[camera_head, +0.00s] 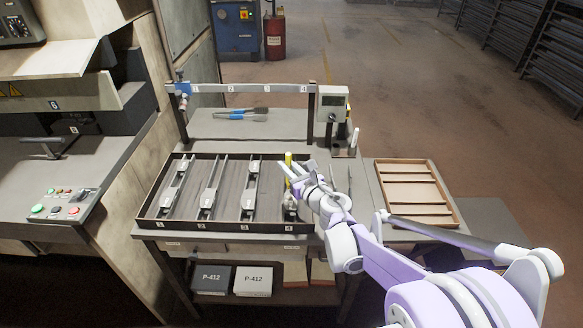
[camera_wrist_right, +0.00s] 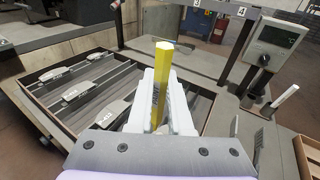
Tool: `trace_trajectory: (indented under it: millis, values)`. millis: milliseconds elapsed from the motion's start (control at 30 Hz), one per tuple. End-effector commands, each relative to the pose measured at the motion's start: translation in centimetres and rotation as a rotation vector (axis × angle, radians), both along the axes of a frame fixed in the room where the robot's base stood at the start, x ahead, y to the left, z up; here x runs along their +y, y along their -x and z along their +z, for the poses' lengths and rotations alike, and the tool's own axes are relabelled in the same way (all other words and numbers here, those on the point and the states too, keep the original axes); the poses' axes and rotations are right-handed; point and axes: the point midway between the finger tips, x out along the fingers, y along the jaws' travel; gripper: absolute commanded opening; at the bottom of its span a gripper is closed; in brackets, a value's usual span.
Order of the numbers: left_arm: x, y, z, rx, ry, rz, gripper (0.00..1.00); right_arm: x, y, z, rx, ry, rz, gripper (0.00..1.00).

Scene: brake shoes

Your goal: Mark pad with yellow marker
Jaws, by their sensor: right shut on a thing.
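My right gripper (camera_head: 299,178) is shut on a yellow marker (camera_head: 289,159) above the rightmost bay of the dark tray (camera_head: 140,222). In the wrist view the marker (camera_wrist_right: 160,85) stands nearly upright between the white fingers (camera_wrist_right: 158,105), with its upper part showing; its lower end is hidden. Long pads with grey blocks lie in the tray: a left pad (camera_head: 175,187), a middle pad (camera_head: 210,192) and a right pad (camera_head: 250,195). Whatever lies in the rightmost bay is mostly hidden by my gripper. My left gripper is not in view.
A display box (camera_head: 332,103) stands on a post at the right. A slatted wooden tray (camera_head: 432,205) lies to the right.

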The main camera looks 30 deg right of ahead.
Motion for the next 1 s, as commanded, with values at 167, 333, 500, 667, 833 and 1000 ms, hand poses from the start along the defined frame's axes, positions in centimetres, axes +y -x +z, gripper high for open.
trace_trajectory:
  millis: [167, 333, 500, 667, 833, 1000]
  values:
    - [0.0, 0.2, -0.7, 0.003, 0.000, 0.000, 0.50, 0.0, 0.0, -1.0, 0.001, 0.000, 0.000, 0.00]
    - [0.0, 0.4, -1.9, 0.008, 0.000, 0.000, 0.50, 0.0, 0.0, -2.6, 0.001, 0.000, 0.000, 0.00]
    - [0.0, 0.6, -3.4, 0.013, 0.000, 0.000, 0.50, 0.0, 0.0, -4.5, 0.001, 0.000, 0.000, 0.00]
    - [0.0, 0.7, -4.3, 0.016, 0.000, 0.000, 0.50, 0.0, 0.0, -5.8, 0.001, 0.000, 0.000, 0.00]
    - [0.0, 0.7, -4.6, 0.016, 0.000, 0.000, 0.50, 0.0, 0.0, -6.2, 0.000, 0.000, 0.000, 0.00]
    - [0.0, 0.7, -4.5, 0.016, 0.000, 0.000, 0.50, 0.0, 0.0, -6.1, 0.000, 0.000, 0.000, 0.00]
